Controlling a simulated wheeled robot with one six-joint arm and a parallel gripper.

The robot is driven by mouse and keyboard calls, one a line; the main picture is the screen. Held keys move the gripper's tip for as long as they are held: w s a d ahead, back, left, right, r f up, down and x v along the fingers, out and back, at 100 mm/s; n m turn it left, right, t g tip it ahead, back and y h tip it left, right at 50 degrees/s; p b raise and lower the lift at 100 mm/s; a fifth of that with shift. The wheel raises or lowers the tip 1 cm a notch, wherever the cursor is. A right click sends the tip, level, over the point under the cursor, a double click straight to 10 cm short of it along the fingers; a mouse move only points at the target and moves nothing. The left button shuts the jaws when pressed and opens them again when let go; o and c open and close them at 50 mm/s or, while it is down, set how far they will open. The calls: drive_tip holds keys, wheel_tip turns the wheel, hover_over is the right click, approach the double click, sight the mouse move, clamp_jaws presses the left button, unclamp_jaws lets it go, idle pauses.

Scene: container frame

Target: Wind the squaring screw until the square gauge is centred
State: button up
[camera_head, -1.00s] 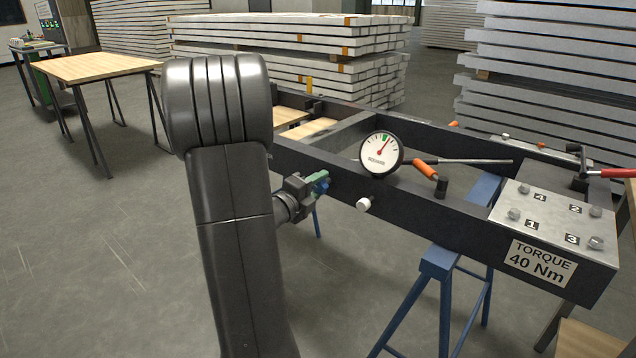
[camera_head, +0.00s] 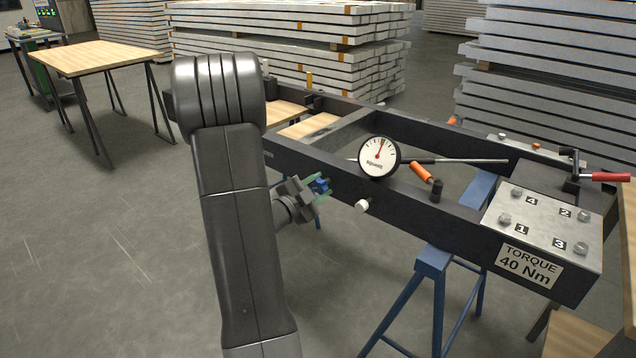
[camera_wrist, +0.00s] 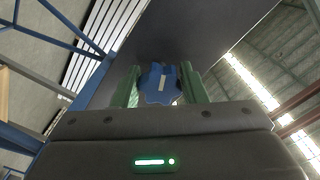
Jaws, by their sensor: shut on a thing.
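The square gauge (camera_head: 376,165) is a round white dial with a black rim on the near rail of the dark frame. Its red needle points almost straight up, slightly right, at the small green mark near the top. The squaring screw's blue lobed knob (camera_wrist: 158,84) sits between the green fingers of my gripper (camera_wrist: 160,92) in the wrist view. In the head view my gripper (camera_head: 318,187) is at the near side of the rail, left of and below the gauge, shut on the blue knob. The screw's shaft is hidden.
A white-tipped peg (camera_head: 362,206) sticks out of the rail close to my gripper's right. An orange-handled tool (camera_head: 420,173) lies beyond it. The bolted plate (camera_head: 535,226) is on the right.

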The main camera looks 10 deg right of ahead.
drive_tip(key=shift+n, duration=0.6)
drive_tip(key=shift+f+p, duration=0.1)
drive_tip(key=shift+p, duration=0.2)
drive_tip(key=o, duration=1)
drive_tip(key=shift+c, duration=0.2)
drive_tip(key=p+v, duration=0.1)
drive_tip(key=v, duration=1.3)
drive_tip(key=shift+d, duration=0.1)
